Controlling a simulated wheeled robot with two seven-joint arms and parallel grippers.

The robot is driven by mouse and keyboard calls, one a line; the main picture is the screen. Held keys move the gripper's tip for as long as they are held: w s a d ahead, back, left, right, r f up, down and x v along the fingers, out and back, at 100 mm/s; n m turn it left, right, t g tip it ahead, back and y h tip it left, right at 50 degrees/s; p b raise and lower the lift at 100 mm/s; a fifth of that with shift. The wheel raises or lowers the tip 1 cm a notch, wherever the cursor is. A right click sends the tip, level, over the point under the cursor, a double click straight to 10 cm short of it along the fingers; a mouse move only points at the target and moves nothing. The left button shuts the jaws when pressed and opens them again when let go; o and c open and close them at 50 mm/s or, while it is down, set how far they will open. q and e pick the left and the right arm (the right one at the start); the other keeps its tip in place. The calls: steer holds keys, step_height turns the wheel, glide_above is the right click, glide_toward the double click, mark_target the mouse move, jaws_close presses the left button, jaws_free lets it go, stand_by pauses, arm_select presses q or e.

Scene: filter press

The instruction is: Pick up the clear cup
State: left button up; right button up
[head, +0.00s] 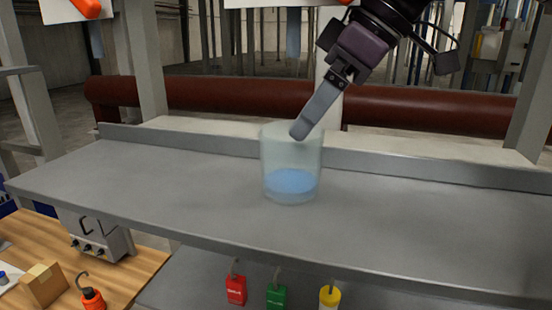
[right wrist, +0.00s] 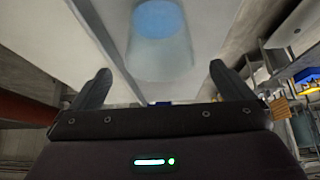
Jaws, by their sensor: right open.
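The clear cup (head: 291,165) stands upright on the grey shelf (head: 180,185), with blue liquid in its bottom. My right gripper (head: 301,130) reaches down from the upper right, and its fingertip overlaps the cup's upper part in the head view. In the right wrist view, the gripper (right wrist: 157,78) is open, with its two fingers wide apart. The cup (right wrist: 162,60) shows ahead, between the two finger lines. Nothing is held; whether a finger touches the cup, I cannot tell. My left gripper is not in view.
A low raised lip (head: 400,162) runs along the shelf's back edge, with a thick red-brown pipe (head: 420,110) behind it. The shelf is clear on both sides of the cup. Red, green and yellow padlocks (head: 276,296) hang below the front edge. A wooden bench (head: 140,262) is at lower left.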

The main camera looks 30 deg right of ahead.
mark_target(291, 147)
steer(key=p+x, duration=0.1)
steer(key=x, duration=0.1)
steer(key=p+x, duration=0.1)
steer(key=x, duration=0.4)
steer(key=shift+d+f+p, duration=0.15)
steer(key=shift+d+p, duration=0.1)
steer(key=shift+p, duration=0.15)
steer(key=shift+s+a, duration=0.1)
steer(key=shift+s, duration=0.1)
steer(key=shift+c, duration=1.3)
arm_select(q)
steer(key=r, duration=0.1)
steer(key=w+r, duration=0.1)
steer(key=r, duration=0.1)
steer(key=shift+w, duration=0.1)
arm_select(e)
steer(key=c, duration=0.8)
